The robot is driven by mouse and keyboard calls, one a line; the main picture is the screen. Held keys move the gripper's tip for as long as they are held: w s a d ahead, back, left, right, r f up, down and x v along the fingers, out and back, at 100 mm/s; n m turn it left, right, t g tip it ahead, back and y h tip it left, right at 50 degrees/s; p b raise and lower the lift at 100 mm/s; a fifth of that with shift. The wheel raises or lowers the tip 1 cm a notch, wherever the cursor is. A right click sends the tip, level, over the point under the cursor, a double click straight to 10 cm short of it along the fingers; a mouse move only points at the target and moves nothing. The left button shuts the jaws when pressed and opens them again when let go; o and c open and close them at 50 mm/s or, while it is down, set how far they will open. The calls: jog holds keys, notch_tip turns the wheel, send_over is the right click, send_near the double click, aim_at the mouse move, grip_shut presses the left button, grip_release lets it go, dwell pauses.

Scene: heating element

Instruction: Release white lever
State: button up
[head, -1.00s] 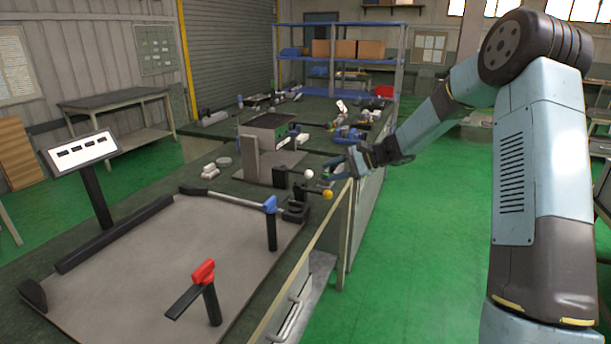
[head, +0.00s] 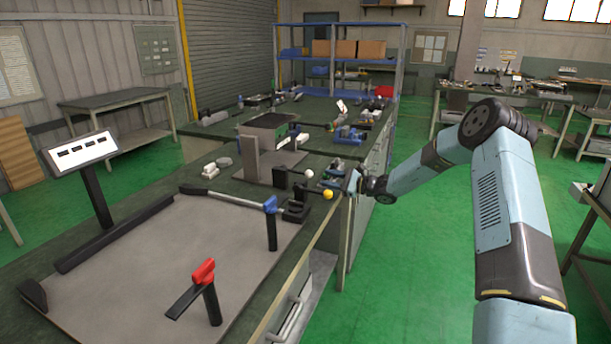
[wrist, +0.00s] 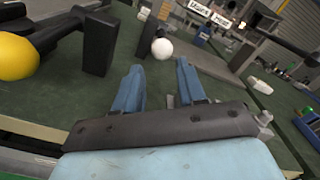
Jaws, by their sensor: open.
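The white lever shows as a white ball knob (head: 308,173) on a dark arm at the right side of the device on the bench. In the wrist view the white knob (wrist: 162,48) appears just beyond the fingertips, roughly in line with the gap between them. My gripper (wrist: 160,68) is open, its two blue fingers apart with nothing between them. In the head view my gripper (head: 348,180) is to the right of the white knob, apart from it, near the bench edge. A yellow ball knob (head: 327,194) sits nearer the camera; it also shows in the wrist view (wrist: 16,56).
The device (head: 264,135) with a box on top stands behind the levers. A blue-topped post (head: 270,205) and a red-topped post (head: 204,272) stand on the front grey plate (head: 165,250). Blue parts (head: 349,135) lie farther back. Green floor is open right of the bench.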

aim_at(306, 175)
jog(key=x, duration=1.1)
jog(key=shift+s+f, duration=0.1)
jog(key=shift+f, duration=0.1)
grip_shut()
